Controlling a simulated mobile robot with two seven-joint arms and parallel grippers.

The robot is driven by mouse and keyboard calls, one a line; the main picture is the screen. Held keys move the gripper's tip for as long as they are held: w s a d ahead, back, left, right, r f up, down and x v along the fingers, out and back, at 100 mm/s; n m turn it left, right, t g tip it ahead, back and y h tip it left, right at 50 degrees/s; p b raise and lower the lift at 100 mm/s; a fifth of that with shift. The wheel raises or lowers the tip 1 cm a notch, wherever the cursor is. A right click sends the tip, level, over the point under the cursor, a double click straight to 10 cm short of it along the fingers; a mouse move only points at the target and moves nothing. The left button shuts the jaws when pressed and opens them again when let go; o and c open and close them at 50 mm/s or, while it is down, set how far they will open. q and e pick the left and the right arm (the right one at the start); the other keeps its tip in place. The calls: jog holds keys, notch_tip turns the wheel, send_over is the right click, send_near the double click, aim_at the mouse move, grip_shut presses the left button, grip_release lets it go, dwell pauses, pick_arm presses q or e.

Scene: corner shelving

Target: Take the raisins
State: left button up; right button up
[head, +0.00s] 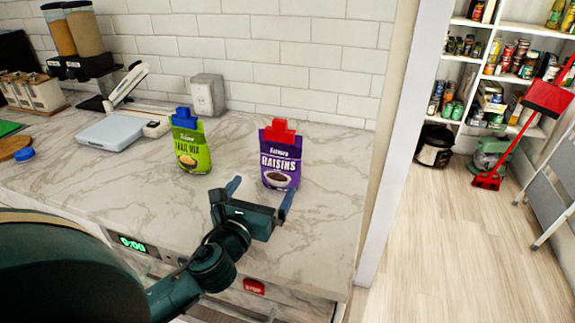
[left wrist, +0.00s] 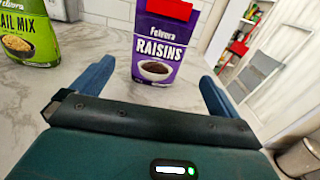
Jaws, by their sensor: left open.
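The raisins (head: 281,161) are a purple pouch with a red clip on top, upright on the marble counter near its right end. The pouch also shows in the left wrist view (left wrist: 160,50), ahead of my left gripper and roughly between its fingers. My left gripper (head: 260,190) is open and empty, just in front of the pouch. Its blue fingers (left wrist: 150,85) are spread wide apart, and I see no contact with the pouch. My right gripper is not in view.
A green trail mix pouch (head: 190,146) with a blue clip stands to the left of the raisins. A blue-grey kitchen scale or slicer (head: 110,130), a grey box (head: 207,95) and dispensers (head: 80,40) stand further back. A wall edge (head: 385,130) closes the counter's right side.

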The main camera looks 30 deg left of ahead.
aim_at(279, 161)
pick_arm(q)
jog(key=x, duration=0.6)
jog(key=shift+w+r+p, duration=0.2)
jog(key=shift+p, duration=0.2)
jog(key=shift+w+a, duration=0.2)
jog(key=shift+w, duration=0.3)
jog(key=x, duration=0.5)
jog(key=shift+w+f, duration=0.1)
jog(key=shift+f, duration=0.1)
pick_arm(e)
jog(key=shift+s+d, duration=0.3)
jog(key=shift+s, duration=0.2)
pick_arm(q)
jog(key=shift+c, duration=0.2)
jog(key=c, duration=0.7)
jog(key=shift+c, duration=0.5)
jog(key=shift+r, duration=0.1)
